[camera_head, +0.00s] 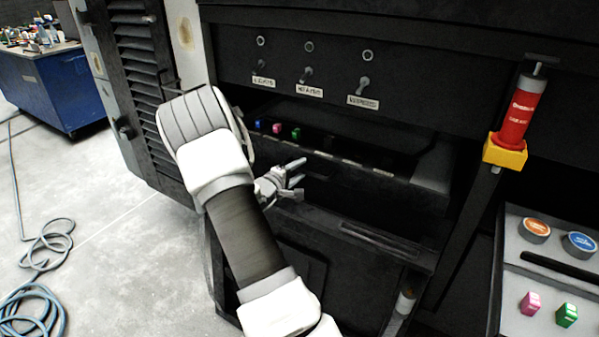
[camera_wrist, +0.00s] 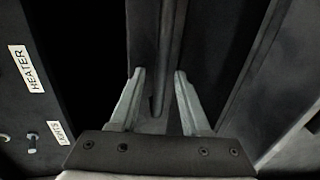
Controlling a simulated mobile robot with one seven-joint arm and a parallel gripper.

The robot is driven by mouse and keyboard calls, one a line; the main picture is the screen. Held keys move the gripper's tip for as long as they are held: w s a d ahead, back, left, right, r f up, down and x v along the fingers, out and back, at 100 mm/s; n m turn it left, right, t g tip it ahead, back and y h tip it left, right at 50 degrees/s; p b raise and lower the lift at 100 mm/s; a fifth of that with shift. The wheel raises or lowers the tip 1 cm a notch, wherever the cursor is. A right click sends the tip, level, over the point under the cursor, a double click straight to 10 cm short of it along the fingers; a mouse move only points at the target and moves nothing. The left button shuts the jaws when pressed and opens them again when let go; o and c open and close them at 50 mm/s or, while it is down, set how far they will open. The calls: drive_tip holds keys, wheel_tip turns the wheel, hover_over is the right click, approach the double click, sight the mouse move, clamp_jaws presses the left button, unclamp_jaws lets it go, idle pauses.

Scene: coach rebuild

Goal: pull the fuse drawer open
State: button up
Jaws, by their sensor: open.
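The fuse drawer is hard to set apart from the dark cabinet around it. A long dark bar like a handle (camera_head: 386,241) runs along a black ledge below the recess with the coloured fuses (camera_head: 277,129) in the head view. My gripper (camera_head: 298,174) is open and empty in front of the cabinet, up and left of that bar. In the wrist view my two fingers (camera_wrist: 160,88) stand apart on either side of the end of a long bar (camera_wrist: 170,45). I cannot tell whether they touch it. The drawer's inside is too dark to make out.
Switches with labels (camera_head: 308,75) line the panel above. A louvred door (camera_head: 140,75) stands at left. A red cylinder in a yellow holder (camera_head: 520,110) and a grey tray with fuses (camera_head: 550,285) are at right.

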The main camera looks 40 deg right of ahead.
drive_tip(key=shift+d, duration=0.2)
clamp_jaws()
idle(1.4)
